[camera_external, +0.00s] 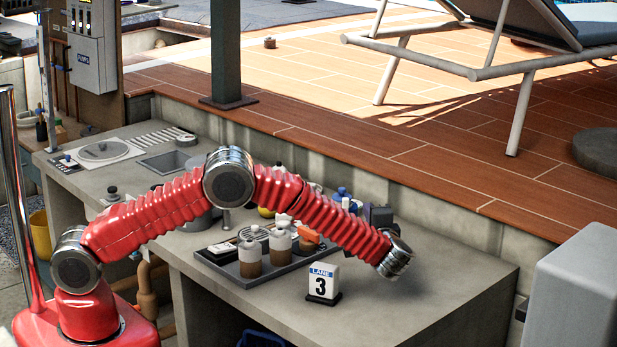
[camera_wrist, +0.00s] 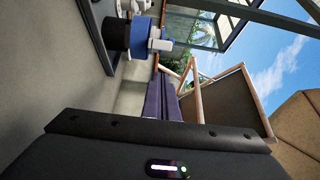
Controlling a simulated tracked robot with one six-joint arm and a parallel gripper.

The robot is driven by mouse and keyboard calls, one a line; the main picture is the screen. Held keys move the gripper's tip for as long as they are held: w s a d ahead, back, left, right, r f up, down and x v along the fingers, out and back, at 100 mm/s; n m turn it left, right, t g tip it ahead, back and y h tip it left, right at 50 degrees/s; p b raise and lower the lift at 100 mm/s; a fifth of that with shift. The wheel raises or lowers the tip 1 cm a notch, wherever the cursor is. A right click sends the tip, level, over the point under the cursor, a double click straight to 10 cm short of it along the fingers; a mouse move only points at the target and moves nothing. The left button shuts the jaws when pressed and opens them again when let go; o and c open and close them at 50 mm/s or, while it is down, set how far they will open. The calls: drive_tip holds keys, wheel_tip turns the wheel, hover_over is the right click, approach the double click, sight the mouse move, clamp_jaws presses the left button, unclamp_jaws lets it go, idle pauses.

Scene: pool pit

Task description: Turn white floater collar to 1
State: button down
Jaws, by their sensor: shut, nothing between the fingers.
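A blue-and-white fitting (camera_external: 344,199) stands at the back of the grey counter, and may be the white floater; I cannot tell for sure. My gripper (camera_external: 377,215) is shut and empty, to the right of the fitting in the outside view. I cannot tell whether they touch. In the wrist view its dark body fills the bottom, and I cannot make out the fingertips clearly.
A dark tray (camera_external: 247,279) with several capped jars stands to the left of my wrist. A white "LANE 3" block (camera_external: 323,280) stands in front of the tray. The counter's right part (camera_external: 440,268) is clear. A tiled deck edge (camera_external: 430,194) rises behind it.

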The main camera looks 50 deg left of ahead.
drive_tip(key=s+d, duration=0.3)
drive_tip(key=s, duration=0.2)
drive_tip(key=shift+d, duration=0.4)
drive_tip(key=c, duration=2.4)
unclamp_jaws()
drive_tip(key=shift+c, duration=0.2)
drive_tip(key=o, duration=0.3)
drive_tip(key=shift+s+m, duration=0.1)
drive_tip(key=shift+m, duration=0.2)
drive_tip(key=o, duration=0.3)
drive_tip(key=shift+s+d+m, duration=0.15)
drive_tip(key=shift+s+m, duration=0.1)
drive_tip(key=shift+m, duration=0.75)
drive_tip(key=shift+o, duration=0.4)
drive_tip(key=m, duration=0.2)
drive_tip(key=s+m, duration=0.1)
drive_tip(key=m, duration=0.1)
drive_tip(key=shift+d+r, duration=0.2)
drive_tip(key=s+m, duration=0.1)
drive_tip(key=m, duration=0.6)
drive_tip(key=s+m, duration=0.1)
drive_tip(key=m, duration=0.3)
drive_tip(key=shift+s+d+r, duration=0.2)
drive_tip(key=shift+s+d, duration=0.1)
drive_tip(key=shift+d, duration=0.1)
